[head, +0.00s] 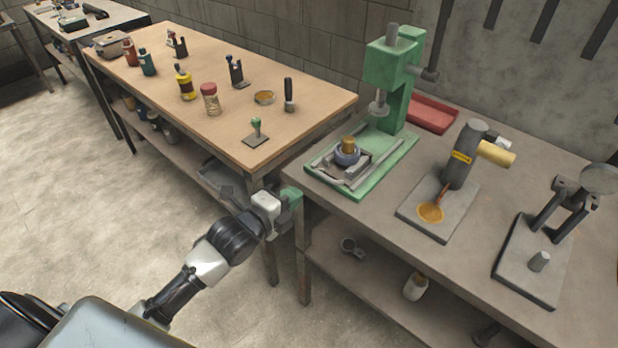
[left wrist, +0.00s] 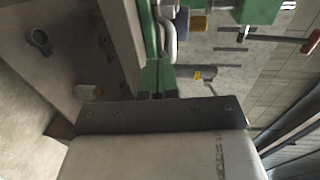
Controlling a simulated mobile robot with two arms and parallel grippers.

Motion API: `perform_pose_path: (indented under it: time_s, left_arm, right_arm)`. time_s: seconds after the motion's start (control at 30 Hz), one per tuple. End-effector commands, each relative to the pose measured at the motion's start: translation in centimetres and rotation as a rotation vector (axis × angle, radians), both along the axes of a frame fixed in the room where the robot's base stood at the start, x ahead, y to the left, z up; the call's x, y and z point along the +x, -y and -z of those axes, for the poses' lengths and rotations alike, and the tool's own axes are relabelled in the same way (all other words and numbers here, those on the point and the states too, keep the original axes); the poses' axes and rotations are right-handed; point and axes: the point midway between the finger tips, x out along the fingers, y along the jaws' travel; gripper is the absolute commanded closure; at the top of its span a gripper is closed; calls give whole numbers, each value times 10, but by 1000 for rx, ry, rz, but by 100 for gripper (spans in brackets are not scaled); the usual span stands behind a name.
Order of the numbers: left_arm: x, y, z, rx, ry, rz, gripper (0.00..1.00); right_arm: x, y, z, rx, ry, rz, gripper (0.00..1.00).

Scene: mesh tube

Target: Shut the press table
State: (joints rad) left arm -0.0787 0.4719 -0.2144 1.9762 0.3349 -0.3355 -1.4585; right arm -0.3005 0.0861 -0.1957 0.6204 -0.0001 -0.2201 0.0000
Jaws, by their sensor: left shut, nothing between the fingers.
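The green press (head: 388,82) stands at the back left corner of the right-hand workbench. Its grey sliding table (head: 335,173) rests between rails on the green base (head: 400,150), at the front of it and clear of the ram (head: 379,108). A blue-grey ring with a brass-coloured cylinder (head: 348,144) sits on the table. My left gripper (head: 296,196) is shut and empty, beside the bench's front left corner, just in front of the base. In the left wrist view, its fingers (left wrist: 158,82) are together near the table's rounded grey bar (left wrist: 169,36). My right gripper is out of view.
A grey pipe-like device (head: 462,155) and a lever tool on a plate (head: 525,262) stand right of the press. A red tray (head: 433,113) lies behind it. A wooden workbench (head: 225,65) with bottles stands left, across a narrow gap.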

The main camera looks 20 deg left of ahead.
Motion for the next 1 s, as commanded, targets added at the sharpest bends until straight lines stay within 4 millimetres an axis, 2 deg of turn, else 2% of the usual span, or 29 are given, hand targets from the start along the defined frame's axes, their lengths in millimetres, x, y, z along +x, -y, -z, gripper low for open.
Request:
perform_pose_path:
  time_s: [0.1, 0.3, 0.47, 0.83, 1.0]
  left_arm:
    - [24, 8, 1, -4, 2, 0, 100]
    - [48, 16, -4, -2, -1, -2, 100]
    - [56, 19, -4, 0, -1, -1, 100]
    - [58, 20, -3, 0, 0, -1, 100]
    - [80, 27, -2, -1, 2, 0, 100]
  right_arm:
    - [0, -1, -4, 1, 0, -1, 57]
    - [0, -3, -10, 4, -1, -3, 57]
    - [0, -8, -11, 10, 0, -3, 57]
    - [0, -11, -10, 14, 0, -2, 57]
    - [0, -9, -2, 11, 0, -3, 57]
